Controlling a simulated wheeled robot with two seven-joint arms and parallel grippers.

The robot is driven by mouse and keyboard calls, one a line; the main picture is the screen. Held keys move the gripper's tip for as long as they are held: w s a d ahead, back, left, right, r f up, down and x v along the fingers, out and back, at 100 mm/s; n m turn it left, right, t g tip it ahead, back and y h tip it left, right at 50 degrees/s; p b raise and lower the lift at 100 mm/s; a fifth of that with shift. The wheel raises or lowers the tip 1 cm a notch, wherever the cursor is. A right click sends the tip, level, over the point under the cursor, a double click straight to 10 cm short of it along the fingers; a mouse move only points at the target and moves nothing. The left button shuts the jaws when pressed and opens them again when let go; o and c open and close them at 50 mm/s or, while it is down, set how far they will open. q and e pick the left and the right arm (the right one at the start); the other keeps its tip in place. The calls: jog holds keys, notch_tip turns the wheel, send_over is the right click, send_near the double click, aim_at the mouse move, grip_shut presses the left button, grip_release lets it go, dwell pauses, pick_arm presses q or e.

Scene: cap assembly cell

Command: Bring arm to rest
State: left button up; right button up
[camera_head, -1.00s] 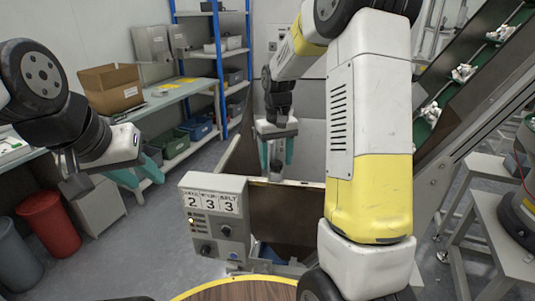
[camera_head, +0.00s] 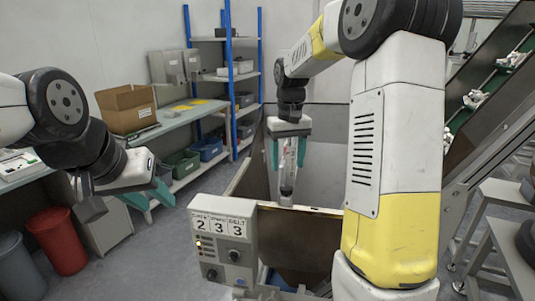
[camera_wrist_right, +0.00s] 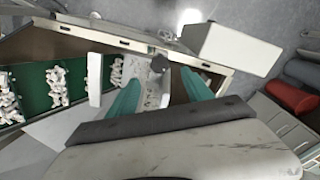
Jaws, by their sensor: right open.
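My right arm comes down from the top right in the head view. Its gripper (camera_head: 288,160) points down over the bin behind the control box, with its two teal fingers apart. In the right wrist view the gripper's fingers (camera_wrist_right: 160,92) are also spread. A pale upright piece with a dark top (camera_wrist_right: 157,85) shows between them, and a whitish shape shows there in the head view; I cannot tell whether it touches the fingers. My left gripper (camera_head: 150,200) hangs at the left over the floor, teal fingers pointing down right. Its opening is unclear and I see nothing in it.
The control box (camera_head: 222,240) showing 2 3 3 stands in front of the bin wall (camera_head: 300,232). A green conveyor (camera_head: 490,85) carrying white parts slopes along the right. A workbench with a cardboard box (camera_head: 127,110), a blue shelf and a red bin (camera_head: 58,240) stand left.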

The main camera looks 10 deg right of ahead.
jog(key=s+a+r+t+y, duration=0.1)
jog(key=s+r+t, duration=0.2)
jog(key=s, duration=0.8)
jog(key=s+r+m+t+y, duration=0.1)
jog(key=s+r+t, duration=0.2)
jog(key=s, duration=0.9)
jog(key=shift+s+a, duration=0.25)
jog(key=shift+a, duration=0.15)
